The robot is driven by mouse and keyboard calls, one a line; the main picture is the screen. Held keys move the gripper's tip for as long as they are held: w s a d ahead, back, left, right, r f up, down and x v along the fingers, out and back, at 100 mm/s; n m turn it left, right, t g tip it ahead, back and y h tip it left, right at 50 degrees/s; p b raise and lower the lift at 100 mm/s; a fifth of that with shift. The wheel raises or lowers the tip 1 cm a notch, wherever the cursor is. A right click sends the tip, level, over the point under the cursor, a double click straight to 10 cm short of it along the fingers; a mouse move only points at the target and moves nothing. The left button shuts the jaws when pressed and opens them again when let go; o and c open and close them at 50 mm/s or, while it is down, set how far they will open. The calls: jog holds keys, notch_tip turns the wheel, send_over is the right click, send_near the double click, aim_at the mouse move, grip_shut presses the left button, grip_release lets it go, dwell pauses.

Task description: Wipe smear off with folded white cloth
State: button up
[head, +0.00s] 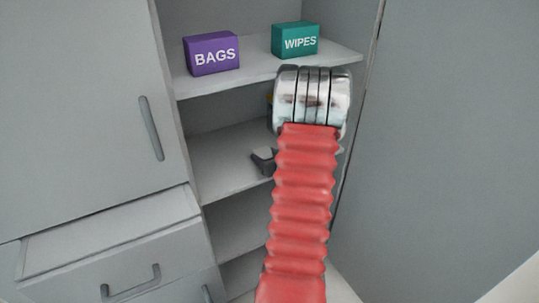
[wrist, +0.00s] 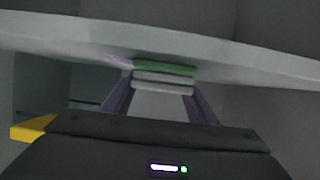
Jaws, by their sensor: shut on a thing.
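In the wrist view my gripper (wrist: 163,92) has its two purple fingers on either side of a small layered stack, the folded white cloth (wrist: 162,87). The cloth has pale folded layers with a green layer (wrist: 165,68) on top. My gripper is shut on it. The cloth is right at a pale shelf edge (wrist: 230,58); I cannot tell whether it touches. In the head view my red arm hides the gripper and the cloth. I see no smear in either view.
The open cabinet has several shelves. A purple BAGS box (head: 211,54) and a teal WIPES box (head: 295,40) stand on the upper shelf (head: 245,75). A dark grey piece (head: 263,161) shows by the middle shelf (head: 225,165), partly hidden. An open drawer (head: 110,240) juts out at lower left.

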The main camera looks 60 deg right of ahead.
jog(key=shift+w+a, duration=0.15)
jog(key=shift+a, duration=0.1)
jog(key=shift+a, duration=0.1)
jog(key=shift+w+a+f, duration=0.15)
jog(key=shift+w+a, duration=0.25)
jog(key=shift+a, duration=0.3)
jog(key=shift+w+a+f, duration=0.1)
jog(key=shift+w+a, duration=0.25)
jog(key=shift+a, duration=0.35)
jog(key=shift+w+a+f, duration=0.1)
jog(key=shift+w+a, duration=0.05)
jog(key=shift+a, duration=0.15)
jog(key=shift+w, duration=0.1)
jog(key=shift+w+d, duration=0.5)
jog(key=shift+w, duration=0.3)
jog(key=shift+d, duration=0.15)
